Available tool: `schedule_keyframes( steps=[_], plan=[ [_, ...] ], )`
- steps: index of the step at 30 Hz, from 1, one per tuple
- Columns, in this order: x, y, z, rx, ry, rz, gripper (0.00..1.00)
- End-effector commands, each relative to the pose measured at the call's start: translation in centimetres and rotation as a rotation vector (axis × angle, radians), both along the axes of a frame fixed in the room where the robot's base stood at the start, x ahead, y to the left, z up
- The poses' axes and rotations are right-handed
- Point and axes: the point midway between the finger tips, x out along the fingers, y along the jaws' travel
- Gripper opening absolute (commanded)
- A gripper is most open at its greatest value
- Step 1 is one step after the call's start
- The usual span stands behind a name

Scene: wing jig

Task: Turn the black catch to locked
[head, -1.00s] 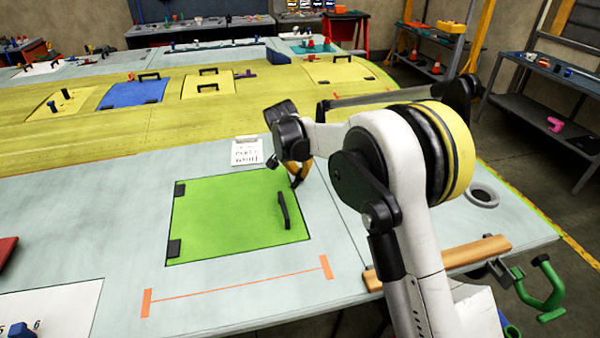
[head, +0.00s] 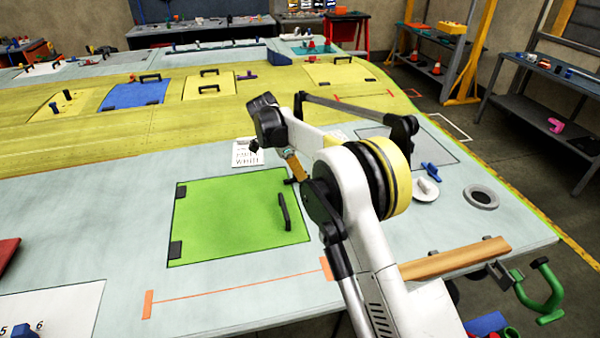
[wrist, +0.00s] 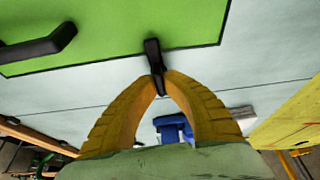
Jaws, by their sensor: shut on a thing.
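The black catch (wrist: 152,58) is a small dark bar at the edge of the green panel (wrist: 110,30). In the wrist view it lies across that edge, one end over the green and the other over the pale surface. My gripper (wrist: 161,80) is shut on the catch, with its two yellow fingers meeting at the catch's near end. In the head view my gripper (head: 296,172) reaches down at the upper right of the green panel (head: 225,215). The catch (head: 290,181) shows there only as a small dark bit, partly hidden by the fingers.
A black handle (head: 284,211) stands on the panel's right side, close to the catch. A white label card (head: 247,153) lies behind the panel. A blue knob (head: 431,171) and a white round piece (head: 425,189) are right of my arm. A wooden bar (head: 455,258) lies at the front edge.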

Motion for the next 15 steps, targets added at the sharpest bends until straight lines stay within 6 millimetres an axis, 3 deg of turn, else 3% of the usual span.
schedule_keyframes(
  steps=[15],
  plan=[
    [0.0, 0.0, -0.07, 0.001, 0.001, -0.078, 0.0]
  ],
)
